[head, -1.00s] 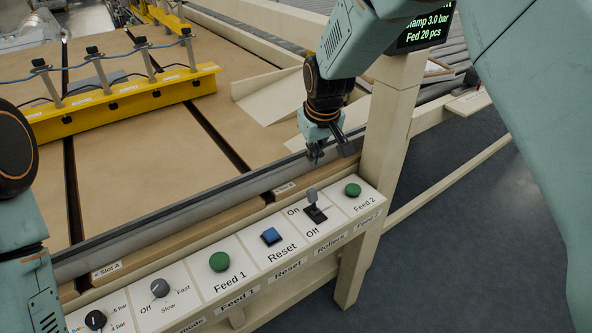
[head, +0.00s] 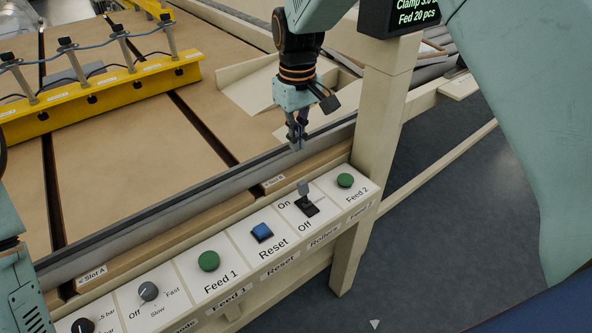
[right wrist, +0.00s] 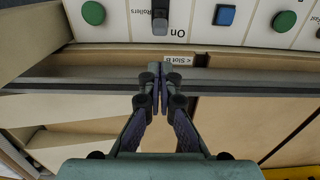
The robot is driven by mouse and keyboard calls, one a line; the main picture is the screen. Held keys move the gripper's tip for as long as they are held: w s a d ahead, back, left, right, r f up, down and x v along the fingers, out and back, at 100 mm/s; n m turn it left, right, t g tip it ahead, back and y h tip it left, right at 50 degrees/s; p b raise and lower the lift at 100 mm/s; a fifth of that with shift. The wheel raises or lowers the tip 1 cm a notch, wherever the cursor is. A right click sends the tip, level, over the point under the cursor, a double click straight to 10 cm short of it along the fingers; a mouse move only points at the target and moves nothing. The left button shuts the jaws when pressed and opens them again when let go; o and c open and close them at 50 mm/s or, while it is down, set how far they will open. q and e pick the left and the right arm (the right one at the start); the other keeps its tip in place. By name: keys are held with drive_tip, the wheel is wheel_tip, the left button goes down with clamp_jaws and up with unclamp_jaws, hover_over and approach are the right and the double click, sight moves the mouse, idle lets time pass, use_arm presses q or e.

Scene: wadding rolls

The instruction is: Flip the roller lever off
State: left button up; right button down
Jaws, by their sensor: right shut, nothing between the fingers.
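The roller lever (head: 304,188) is a small grey toggle on a black base, on the white panel between the On and Off labels. It leans up toward the On label. In the right wrist view the lever (right wrist: 160,22) shows at the top, just beyond the fingertips. My right gripper (head: 297,146) is shut and empty, pointing down above the rail behind the panel, a little behind the lever and apart from it. It also shows in the right wrist view (right wrist: 160,72). My left gripper is not in view; only part of my left arm shows at the left edge.
The blue Reset button (head: 262,232) is left of the lever and the green Feed 2 button (head: 345,181) right of it. The green Feed 1 button (head: 208,261) is farther left. A cream post (head: 375,125) stands close to the right of my gripper.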

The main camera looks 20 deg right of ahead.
hover_over(305, 194)
drive_tip(key=w+a, duration=0.1)
drive_tip(key=w, duration=0.3)
wheel_tip(305, 194, down, 9)
drive_tip(key=shift+a+b, duration=0.15)
drive_tip(key=shift+b, duration=0.3)
drive_tip(key=shift+s+f, duration=0.1)
drive_tip(key=shift+f, duration=0.2)
drive_tip(key=shift+s+d+f, duration=0.15)
drive_tip(key=shift+d+f, duration=0.1)
drive_tip(key=shift+d, duration=0.05)
drive_tip(key=shift+a, duration=0.25)
drive_tip(key=shift+d, duration=0.1)
